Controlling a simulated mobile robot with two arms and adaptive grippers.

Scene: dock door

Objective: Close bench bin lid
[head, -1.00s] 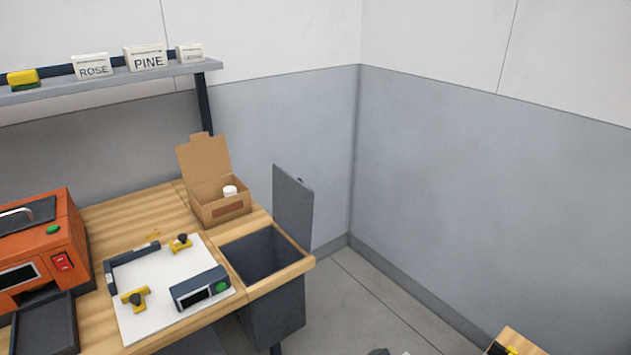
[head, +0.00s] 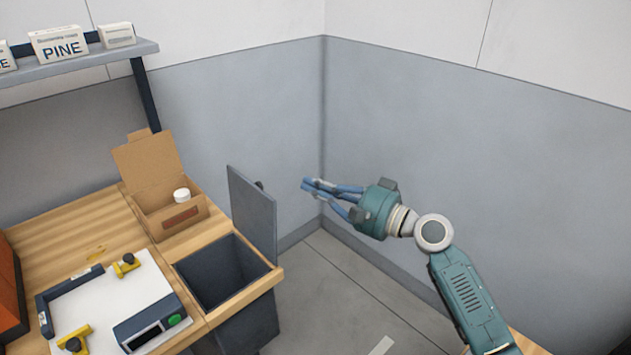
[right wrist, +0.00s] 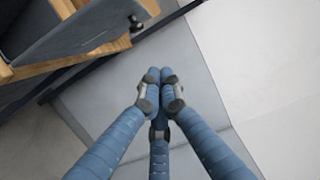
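The bench bin (head: 232,325) is dark grey and set into the right end of the wooden bench. Its lid (head: 252,212) stands upright on the bin's right side, so the bin mouth is open. My right gripper (head: 316,190) is in the air to the right of the lid, apart from it, with its fingers pointing left. In the right wrist view its fingertips (right wrist: 160,78) are close together with nothing between them. The lid (right wrist: 85,28) and its dark knob show at that view's upper left. My left gripper is in neither current view.
An open cardboard box (head: 172,212) with a white-capped bottle stands on the bench behind the bin. A white board (head: 105,292) with yellow clamps and a dark device lies left of the bin. Grey walls meet behind my right gripper; the floor below it looks clear.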

